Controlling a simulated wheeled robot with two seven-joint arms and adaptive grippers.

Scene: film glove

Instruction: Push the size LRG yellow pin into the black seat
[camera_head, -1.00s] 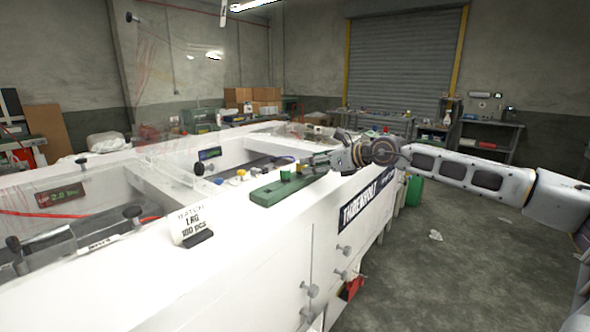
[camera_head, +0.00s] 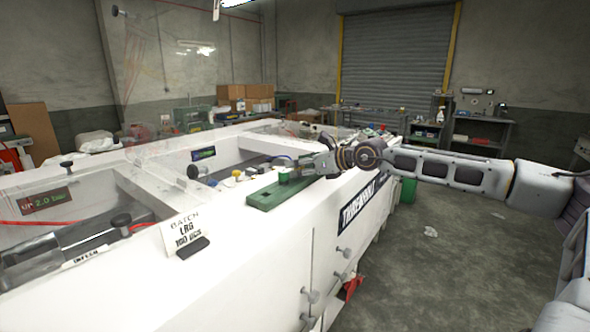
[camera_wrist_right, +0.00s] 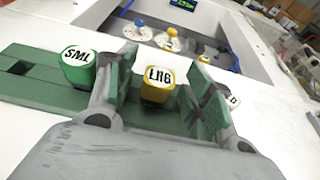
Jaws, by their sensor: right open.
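The yellow pin marked LRG (camera_wrist_right: 158,80) stands upright in the green board (camera_wrist_right: 40,88) in the right wrist view. My right gripper (camera_wrist_right: 160,95) is open, with one green-padded finger on each side of this pin. I cannot tell if either finger touches it. A green pin marked SML (camera_wrist_right: 78,68) stands to the left, outside the fingers. A dark slot (camera_wrist_right: 20,67) shows at the board's left end; I cannot tell if it is the black seat. In the head view my right gripper (camera_head: 306,166) is over the far end of the board (camera_head: 265,196). My left gripper is not in view.
A batch card reading LRG (camera_head: 183,230) stands on the white machine (camera_head: 240,255) in front of the board. Blue and yellow knobs (camera_wrist_right: 172,34) stand beyond the board. A clear panel (camera_head: 160,60) rises at the left.

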